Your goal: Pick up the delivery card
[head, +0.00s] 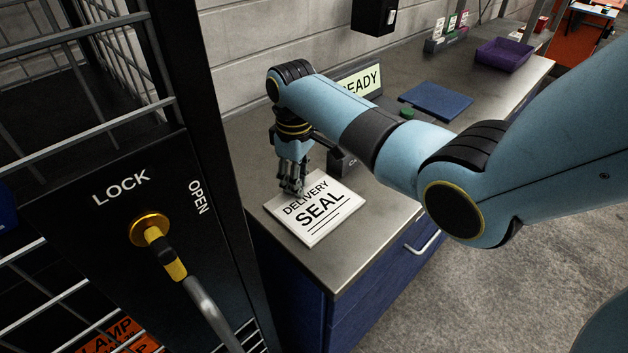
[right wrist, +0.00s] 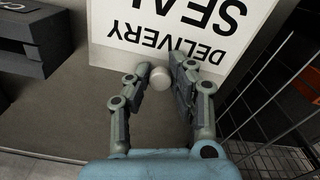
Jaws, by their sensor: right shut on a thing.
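The delivery card (head: 318,212) is a white square plate lettered "DELIVERY SEAL" near the front end of the grey counter. It lies flat on or very close to the counter top. In the right wrist view the card (right wrist: 170,32) has a small pale round knob (right wrist: 160,77) at its near edge. My right gripper (head: 292,187) points down at the card's far-left edge. In the right wrist view my right gripper (right wrist: 160,82) has its fingers on either side of the knob, shut on it. My left gripper is not in view.
A black cage frame with a "LOCK"/"OPEN" panel (head: 130,215) and yellow-banded handle stands at left. The counter (head: 375,215) also holds a "READY" sign (head: 362,80), a blue pad (head: 435,100) and a purple tray (head: 502,55). A dark block (right wrist: 30,40) sits beside the card.

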